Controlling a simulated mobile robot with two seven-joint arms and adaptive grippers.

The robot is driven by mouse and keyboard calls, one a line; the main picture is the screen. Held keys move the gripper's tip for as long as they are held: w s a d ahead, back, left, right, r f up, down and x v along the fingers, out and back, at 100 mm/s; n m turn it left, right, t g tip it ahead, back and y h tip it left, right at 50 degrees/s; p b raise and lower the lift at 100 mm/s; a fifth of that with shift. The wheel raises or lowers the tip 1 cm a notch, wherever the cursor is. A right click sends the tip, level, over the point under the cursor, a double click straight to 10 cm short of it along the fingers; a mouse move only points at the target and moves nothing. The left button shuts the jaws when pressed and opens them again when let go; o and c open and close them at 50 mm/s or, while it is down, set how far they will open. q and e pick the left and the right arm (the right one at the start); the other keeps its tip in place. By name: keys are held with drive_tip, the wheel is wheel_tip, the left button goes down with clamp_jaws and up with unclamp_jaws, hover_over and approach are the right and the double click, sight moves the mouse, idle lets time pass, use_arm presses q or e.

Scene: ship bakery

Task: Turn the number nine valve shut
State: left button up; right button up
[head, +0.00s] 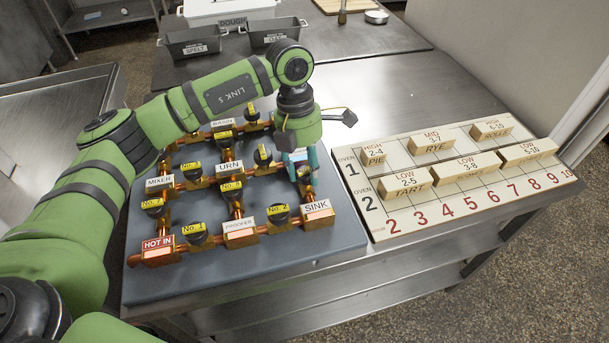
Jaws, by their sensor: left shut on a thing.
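A grey board (330,240) carries copper pipes with several black-knobbed valves bearing yellow number tags. My left gripper (302,166) points down at the right side of the board, above the SINK label (317,207). It is shut on a valve handle (305,176), which it mostly covers. I cannot read that valve's number or tell how far it is turned. My right gripper is not in view.
A white oven chart board (400,228) with several wooden blocks lies right of the valve board on the steel table (400,103). Dark bins (196,43) and a white DOUGH container (230,10) stand at the back. The steel surface behind the chart is clear.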

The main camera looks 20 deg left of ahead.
use_arm(q)
drive_tip(key=shift+w+d+m+b, duration=0.1)
drive_tip(key=shift+w+m+b, duration=0.05)
drive_tip(key=shift+m+b, duration=0.8)
drive_tip(key=shift+r+m, duration=0.1)
drive_tip(key=shift+m, duration=0.15)
drive_tip(key=o, duration=1)
drive_tip(key=shift+o, duration=0.7)
drive_tip(key=v, duration=1.2)
drive_tip(key=shift+w+d, duration=0.15)
drive_tip(key=shift+d, duration=0.15)
